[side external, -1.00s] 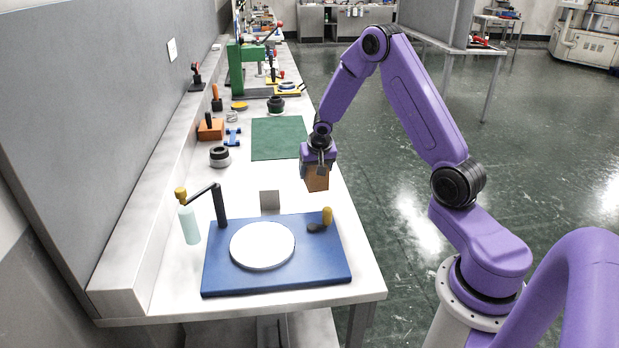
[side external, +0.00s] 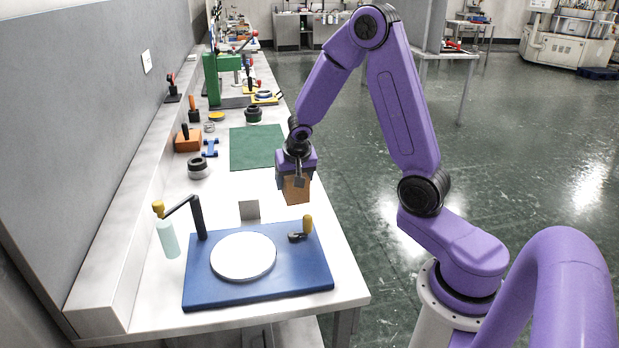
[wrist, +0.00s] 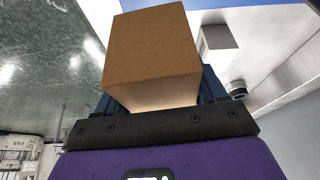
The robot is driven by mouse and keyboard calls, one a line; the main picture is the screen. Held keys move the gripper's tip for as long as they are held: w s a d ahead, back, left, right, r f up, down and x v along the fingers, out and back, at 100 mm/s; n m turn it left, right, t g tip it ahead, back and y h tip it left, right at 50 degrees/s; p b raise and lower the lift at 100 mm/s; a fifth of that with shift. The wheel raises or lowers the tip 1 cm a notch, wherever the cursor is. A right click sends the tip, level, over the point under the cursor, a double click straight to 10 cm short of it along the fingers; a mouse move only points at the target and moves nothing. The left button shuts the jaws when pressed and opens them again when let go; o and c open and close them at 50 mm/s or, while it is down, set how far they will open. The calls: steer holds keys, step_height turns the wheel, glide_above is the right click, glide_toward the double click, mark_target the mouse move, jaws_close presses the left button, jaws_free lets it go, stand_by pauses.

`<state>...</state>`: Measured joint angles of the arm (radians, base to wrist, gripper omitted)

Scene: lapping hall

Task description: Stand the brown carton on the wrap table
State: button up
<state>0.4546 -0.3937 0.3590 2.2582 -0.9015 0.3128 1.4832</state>
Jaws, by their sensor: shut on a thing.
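The brown carton (side external: 296,190) is held in my gripper (side external: 297,176) above the bench's right edge, behind the blue base. In the wrist view the carton (wrist: 152,48) sits between my shut fingers (wrist: 160,95) and fills the upper middle, looking slightly tilted. The wrap table appears to be the white round plate (side external: 243,257) on a blue base (side external: 205,288) at the bench's near end. The plate is bare. The carton is apart from it, up and to its right in the side view.
A black post (side external: 199,218) with an arm and pale green cylinder (side external: 168,240) stands left of the plate. A yellow-knobbed handle (side external: 307,225) is at the base's right corner. A grey block (side external: 249,210) stands behind. The green mat (side external: 257,147) is clear.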

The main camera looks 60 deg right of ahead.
steer(key=w+a, duration=0.3)
steer(key=a, duration=0.7)
steer(key=w+a, duration=0.4)
steer(key=a, duration=0.6)
steer(key=shift+m, duration=0.4)
steer(key=shift+s+d+f, duration=0.1)
steer(key=shift+f, duration=2.2)
steer(key=shift+d+f, duration=0.1)
steer(key=shift+f, duration=2.15)
steer(key=shift+f, duration=0.25)
steer(key=o, duration=1.2)
steer(key=c, duration=0.3)
step_height(320, 180, up, 8)
